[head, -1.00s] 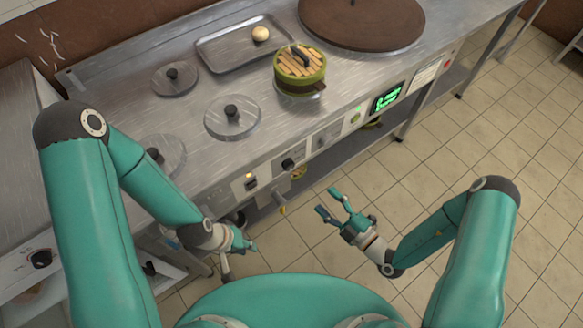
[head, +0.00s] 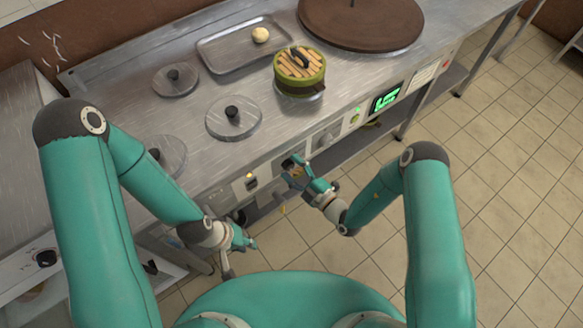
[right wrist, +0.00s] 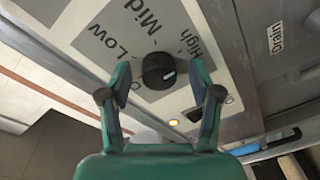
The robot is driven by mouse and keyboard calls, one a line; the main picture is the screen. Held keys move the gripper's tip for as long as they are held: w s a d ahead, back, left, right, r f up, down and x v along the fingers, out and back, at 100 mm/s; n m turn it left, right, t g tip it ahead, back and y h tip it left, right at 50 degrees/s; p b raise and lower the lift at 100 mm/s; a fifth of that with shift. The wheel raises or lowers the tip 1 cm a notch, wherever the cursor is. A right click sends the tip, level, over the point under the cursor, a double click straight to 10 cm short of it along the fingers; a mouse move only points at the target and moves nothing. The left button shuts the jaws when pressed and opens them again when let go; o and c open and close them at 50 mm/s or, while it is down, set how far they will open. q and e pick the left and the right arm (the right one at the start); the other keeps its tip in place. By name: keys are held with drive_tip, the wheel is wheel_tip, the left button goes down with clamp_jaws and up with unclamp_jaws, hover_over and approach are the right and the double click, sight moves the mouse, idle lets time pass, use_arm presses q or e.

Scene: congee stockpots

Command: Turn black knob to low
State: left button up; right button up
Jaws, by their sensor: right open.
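The black knob (right wrist: 158,71) sits on a grey dial panel with Low, Mid and High labels. Its white mark is on the right side of its face, on the side of the High label, away from Low. My right gripper (head: 291,172) is open at the counter's front panel, and in the right wrist view its fingers lie on either side of the knob, with no clear contact visible. In the head view this gripper largely covers the knob. My left gripper (head: 242,241) hangs low in front of the counter; its jaws are too small to read.
A lit yellow lamp (right wrist: 173,122) is below the knob, and a Drain label (right wrist: 277,38) is to its right. On the counter are lids (head: 233,118), a green pot (head: 300,84), a tray (head: 215,52) and a large brown lid (head: 350,25). The tiled floor (head: 500,200) at right is clear.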

drive_tip(key=c, duration=1.1)
drive_tip(key=shift+a, duration=0.1)
drive_tip(key=shift+c, duration=0.2)
